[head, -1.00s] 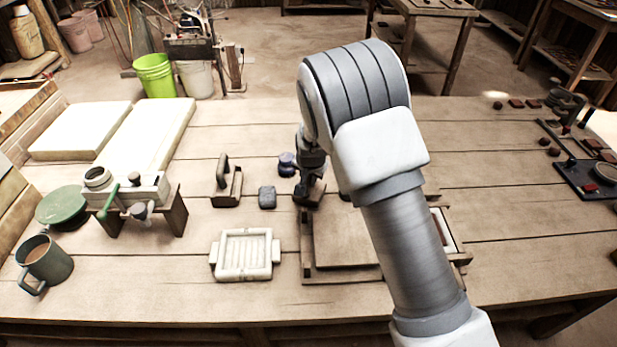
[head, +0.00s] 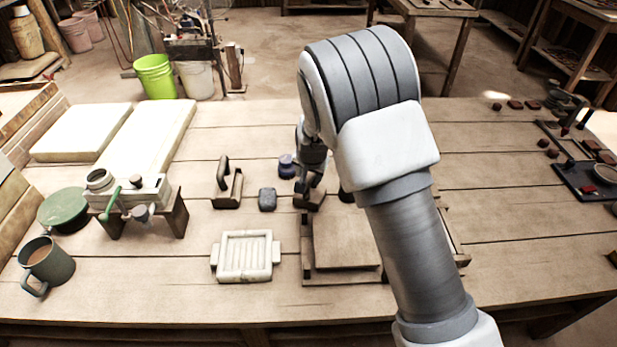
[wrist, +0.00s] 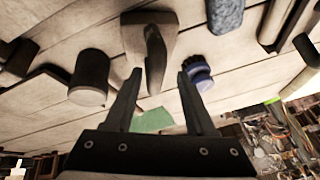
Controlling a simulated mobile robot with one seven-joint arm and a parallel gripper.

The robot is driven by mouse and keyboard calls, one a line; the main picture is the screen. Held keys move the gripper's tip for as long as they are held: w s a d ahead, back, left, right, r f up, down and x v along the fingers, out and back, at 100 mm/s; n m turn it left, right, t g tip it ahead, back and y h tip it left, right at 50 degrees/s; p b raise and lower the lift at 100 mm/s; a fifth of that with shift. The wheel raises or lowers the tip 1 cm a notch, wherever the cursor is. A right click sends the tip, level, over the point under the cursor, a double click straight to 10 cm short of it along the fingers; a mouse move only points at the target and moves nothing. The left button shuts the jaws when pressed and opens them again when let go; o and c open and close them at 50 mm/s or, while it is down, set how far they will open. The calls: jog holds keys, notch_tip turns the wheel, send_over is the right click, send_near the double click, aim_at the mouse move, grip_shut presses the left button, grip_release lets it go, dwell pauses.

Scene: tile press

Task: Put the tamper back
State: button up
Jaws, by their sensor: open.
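A wooden block with an upright handle, which looks like the tamper (head: 308,199), stands on the bench at the back left corner of the wooden press board (head: 345,241). It also shows in the wrist view (wrist: 150,42), its handle pointing toward my gripper. My gripper (head: 309,182) is just above the block and partly hidden by my own arm. In the wrist view, the open fingers (wrist: 160,75) lie on either side of the handle's end, with gaps showing. Nothing is gripped.
A dark cylinder (wrist: 88,78) and a blue-banded jar (wrist: 197,73) stand close on either side of the fingers. A grey block (head: 267,199), a wooden handled tool (head: 228,188) and a pale mould frame (head: 245,256) are to the left. The bench front is clear.

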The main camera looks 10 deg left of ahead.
jog(key=s+d+r, duration=0.5)
jog(key=d+r, duration=0.1)
jog(key=r, duration=0.2)
jog(key=s+d+r+p, duration=0.1)
jog(key=s+d+r, duration=0.45)
jog(key=r, duration=0.35)
jog(key=s+d+r, duration=0.5)
jog(key=d+r, duration=0.1)
jog(key=r, duration=0.2)
jog(key=s+d+r+n, duration=0.1)
jog(key=s+d, duration=0.4)
jog(key=s, duration=0.3)
jog(key=s+d+r+n+h, duration=0.1)
jog(key=s+d+r, duration=0.1)
jog(key=s+d, duration=0.3)
jog(key=s, duration=0.3)
jog(key=shift+t+h, duration=0.3)
notch_tip(320, 180, up, 5)
jog(key=p, duration=0.5)
jog(key=shift+r, duration=0.15)
